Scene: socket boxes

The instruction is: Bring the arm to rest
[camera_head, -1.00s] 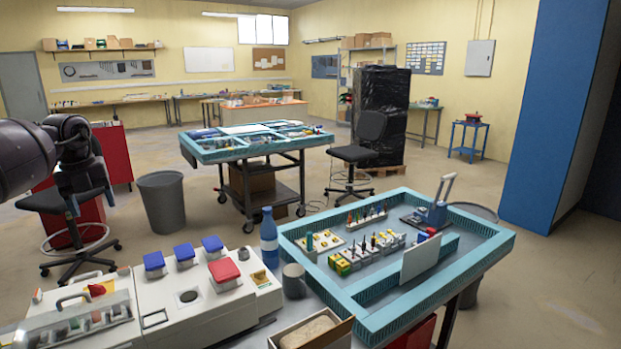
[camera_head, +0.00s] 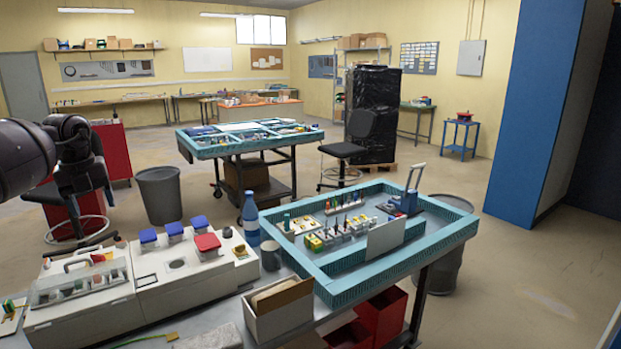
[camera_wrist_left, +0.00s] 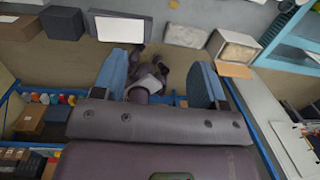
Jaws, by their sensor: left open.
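My left arm (camera_head: 70,160) comes in from the left edge in the head view. It is bent, with its dark wrist end hanging down in front of a red cabinet and a chair, clear of the bench. In the left wrist view my left gripper (camera_wrist_left: 160,78) has its two blue fingers well apart. Nothing is held between them; only parts of my own body and the floor show beyond. My right gripper is in neither view.
A white machine with blue-lidded and red-lidded boxes (camera_head: 165,275) stands on the near bench. Beside it are a blue bottle (camera_head: 251,218), an open carton (camera_head: 278,312) and a teal-rimmed tray (camera_head: 448,240) of small parts. Open floor (camera_head: 540,270) lies to the right.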

